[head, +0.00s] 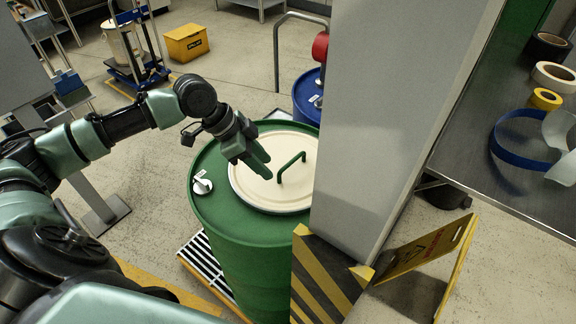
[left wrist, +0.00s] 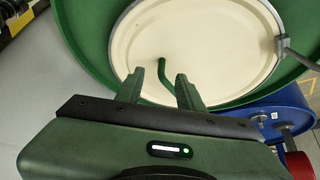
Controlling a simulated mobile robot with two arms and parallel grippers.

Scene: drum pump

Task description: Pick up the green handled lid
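The cream round lid (head: 285,198) with a green bar handle (head: 292,166) lies on top of a green drum (head: 240,262). My left gripper (head: 264,168) is above the lid, just left of the handle in the head view. In the left wrist view the lid (left wrist: 215,50) fills the upper middle. The green handle (left wrist: 165,72) shows beyond and between the two spread fingers (left wrist: 160,76) of my left gripper. The gripper is open and empty; I see no contact with the handle. My right gripper is not in view.
A grey pillar (head: 395,110) with a striped base stands close right of the drum. A blue drum (head: 306,98) is behind it. A yellow warning sign (head: 425,250) leans on the floor at right. A steel table (head: 475,150) holds tape rolls. A white cap (head: 202,185) sits on the drum's rim.

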